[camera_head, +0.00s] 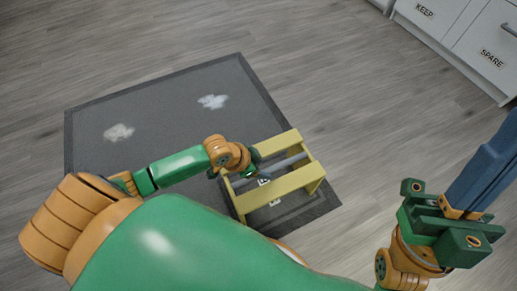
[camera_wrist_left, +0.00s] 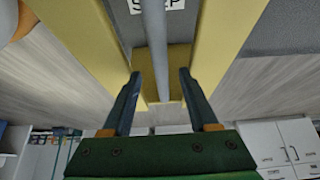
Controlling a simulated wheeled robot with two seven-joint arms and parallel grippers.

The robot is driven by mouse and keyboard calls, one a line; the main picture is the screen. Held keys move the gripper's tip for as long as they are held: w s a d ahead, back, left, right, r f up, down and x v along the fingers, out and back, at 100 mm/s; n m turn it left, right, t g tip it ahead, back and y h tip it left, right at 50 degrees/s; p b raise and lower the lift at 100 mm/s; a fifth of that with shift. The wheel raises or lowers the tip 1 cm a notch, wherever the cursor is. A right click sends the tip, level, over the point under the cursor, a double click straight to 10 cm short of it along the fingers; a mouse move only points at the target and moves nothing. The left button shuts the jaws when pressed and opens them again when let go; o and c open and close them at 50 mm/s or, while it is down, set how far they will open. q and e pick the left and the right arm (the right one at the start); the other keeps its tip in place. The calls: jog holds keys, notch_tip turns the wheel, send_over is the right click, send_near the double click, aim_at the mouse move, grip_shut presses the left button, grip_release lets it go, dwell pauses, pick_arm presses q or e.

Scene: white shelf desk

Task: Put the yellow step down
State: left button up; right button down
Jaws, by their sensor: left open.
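The yellow step (camera_head: 285,188) is at the near right corner of the dark mat (camera_head: 170,105). It has two yellow boards with a grey bar (camera_head: 285,165) between them. My left gripper (camera_head: 255,168) is at the step's left end. In the left wrist view the left gripper's fingers (camera_wrist_left: 160,78) are apart, one on each side of the grey bar (camera_wrist_left: 155,50), with the yellow boards (camera_wrist_left: 228,35) outside them. A white label, partly hidden, shows between the boards. My right gripper (camera_head: 490,165) is at the right edge, away from the step; its finger gap is unclear.
The mat has a darker border and two whitish patches (camera_head: 213,101). Wood-look floor (camera_head: 380,100) surrounds it and is clear. White drawers (camera_head: 480,45) marked KEEP and SPARE stand at the upper right.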

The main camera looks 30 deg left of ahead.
pick_arm(q)
jog(key=shift+p+v, duration=0.6)
jog(key=shift+v, duration=0.5)
jog(key=shift+r, duration=0.1)
jog(key=w+d+r+t+h, duration=0.2)
jog(key=d+r+t, duration=0.25)
jog(key=r, duration=0.25)
jog(key=w+d+r+t+h, duration=0.3)
jog(key=d+r, duration=0.2)
jog(key=r, duration=0.3)
jog(key=s+a+r+n+t, duration=0.1)
jog(key=r+t, duration=0.3)
jog(key=r, duration=0.4)
jog(key=s+a+r+n+t, duration=0.1)
jog(key=s+a+r+t, duration=0.1)
jog(key=r, duration=0.6)
jog(key=s+a+r+n+t, duration=0.1)
jog(key=s+a+r+t, duration=0.1)
jog(key=r+t, duration=0.5)
jog(key=shift+s+r, duration=0.8)
jog(key=shift+r, duration=0.2)
pick_arm(e)
jog(key=w+f+m+g+h, duration=0.2)
jog(key=w+f+g+h, duration=0.1)
jog(key=w, duration=0.3)
jog(key=shift+w+a+f+h, duration=0.2)
jog(key=shift+a+f+h, duration=0.3)
jog(key=shift+h, duration=0.3)
